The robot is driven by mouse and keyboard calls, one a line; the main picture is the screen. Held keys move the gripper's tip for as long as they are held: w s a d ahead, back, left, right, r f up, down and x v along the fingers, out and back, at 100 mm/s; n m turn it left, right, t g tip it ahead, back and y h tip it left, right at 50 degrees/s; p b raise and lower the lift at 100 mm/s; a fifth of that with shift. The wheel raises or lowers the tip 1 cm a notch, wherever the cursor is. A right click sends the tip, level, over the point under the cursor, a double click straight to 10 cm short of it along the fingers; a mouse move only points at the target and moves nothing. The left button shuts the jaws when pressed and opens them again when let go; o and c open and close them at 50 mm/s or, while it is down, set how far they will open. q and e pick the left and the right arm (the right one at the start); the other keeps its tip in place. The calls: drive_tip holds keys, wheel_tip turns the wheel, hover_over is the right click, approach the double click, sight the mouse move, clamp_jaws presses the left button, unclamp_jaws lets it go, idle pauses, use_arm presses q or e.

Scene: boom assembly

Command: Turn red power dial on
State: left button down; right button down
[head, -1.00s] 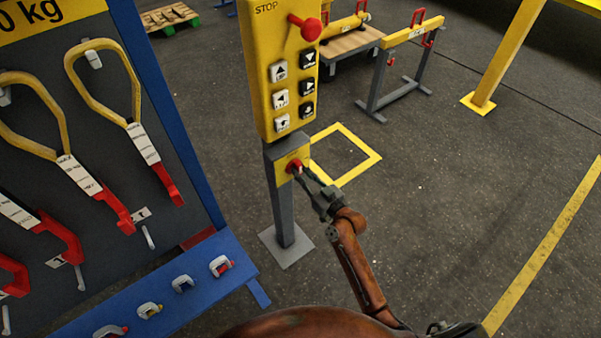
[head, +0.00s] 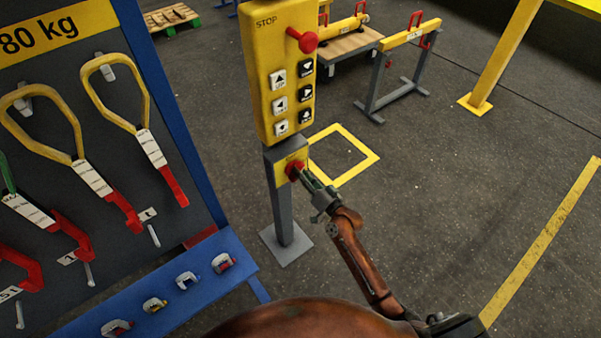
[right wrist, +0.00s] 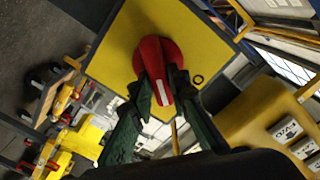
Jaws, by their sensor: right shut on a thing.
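The red power dial (head: 294,170) sits on a small yellow plate (head: 283,162) on the grey post, below the yellow button box. In the right wrist view the dial (right wrist: 152,62) has a white mark on its grip, and the yellow plate (right wrist: 110,50) lies behind it. My right gripper (head: 304,176) is at the dial from the right. In the right wrist view its two green-dark fingers (right wrist: 160,92) are closed on the dial's two sides. My left gripper is not in view.
The yellow button box (head: 285,70) with a red stop knob (head: 303,40) stands directly above the dial. A sling rack (head: 90,130) with a blue frame stands at left. The grey floor right of the post is open.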

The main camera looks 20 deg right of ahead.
drive_tip(key=m, duration=0.3)
drive_tip(key=m+p, duration=0.1)
drive_tip(key=m, duration=0.3)
drive_tip(key=f+m+p, duration=0.1)
drive_tip(key=m, duration=0.2)
drive_tip(key=shift+d, duration=0.15)
drive_tip(key=shift+m, duration=0.4)
drive_tip(key=c, duration=1.8)
unclamp_jaws()
drive_tip(key=shift+w, duration=0.1)
drive_tip(key=shift+c, duration=0.2)
drive_tip(key=shift+d, duration=0.1)
drive_tip(key=v, duration=1.2)
